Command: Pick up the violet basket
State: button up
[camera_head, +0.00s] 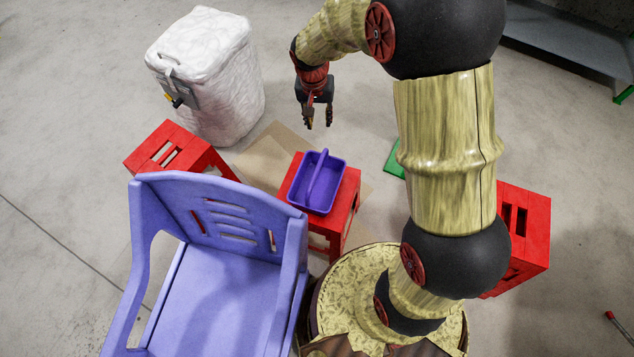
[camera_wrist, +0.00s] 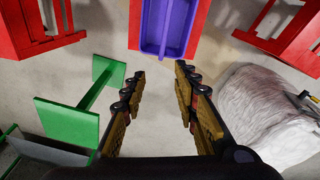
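The violet basket (camera_head: 316,183) is a small open tray with a handle bar along its middle. It sits on top of a red stool (camera_head: 343,215) in the head view. In the wrist view the basket (camera_wrist: 181,40) is at the top centre, partly cut off by the frame edge. My gripper (camera_head: 319,125) hangs above and behind the stool in the head view, apart from the basket. In the wrist view its two fingers (camera_wrist: 160,85) are spread wide with nothing between them.
A lilac chair (camera_head: 225,215) stands in front left of the basket's stool. Another red stool (camera_head: 170,150) is at left, and one (camera_head: 525,235) at right. A white wrapped bin (camera_head: 215,75) stands behind left. A green stand (camera_wrist: 80,105) shows in the wrist view.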

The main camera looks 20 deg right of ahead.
jog(key=m+g, duration=0.1)
send_over(318, 167)
jog(key=w, duration=0.2)
notch_tip(318, 167, down, 13)
jog(key=shift+m+g+h, duration=0.3)
jog(key=shift+m+g, duration=0.4)
jog(key=f, duration=0.5)
jog(key=s+f, duration=0.1)
jog(key=f, duration=0.9)
jog(key=shift+s+p, duration=0.3)
jog(key=shift+s, duration=0.1)
jog(key=f, duration=0.1)
jog(key=f+b, duration=0.1)
jog(key=f, duration=0.1)
jog(key=d+f+b, duration=0.1)
jog(key=f, duration=0.1)
jog(key=shift+s+f, duration=0.25)
jog(key=c, duration=0.4)
jog(key=c, duration=0.3)
grip_shut()
